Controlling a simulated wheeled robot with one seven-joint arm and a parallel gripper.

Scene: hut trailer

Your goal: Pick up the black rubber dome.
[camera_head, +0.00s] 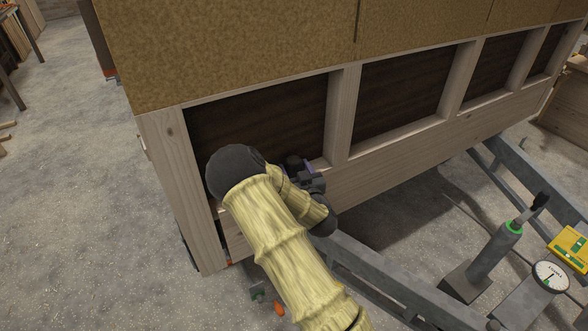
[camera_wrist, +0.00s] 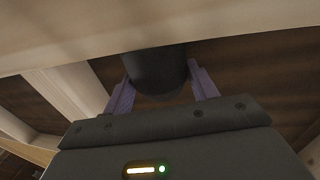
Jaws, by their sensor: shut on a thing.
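The black rubber dome (camera_wrist: 157,70) is a dark, rounded piece between the two purple fingers of my gripper (camera_wrist: 160,77) in the wrist view. The fingers are shut on it from both sides. Its upper part is cut off by a pale wooden beam in that view. In the head view my gripper (camera_head: 298,168) is at the lower rail of the wooden wall frame, in front of the first dark bay. My arm covers much of it there, and the dome is hard to tell from the dark gripper.
The wooden wall frame (camera_head: 342,115) with dark bays stands directly at my gripper. A grey steel trailer beam (camera_head: 375,268) runs below it. A jack post (camera_head: 490,255), a dial gauge (camera_head: 550,276) and a yellow level (camera_head: 571,247) are at right. The floor at left is mostly clear.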

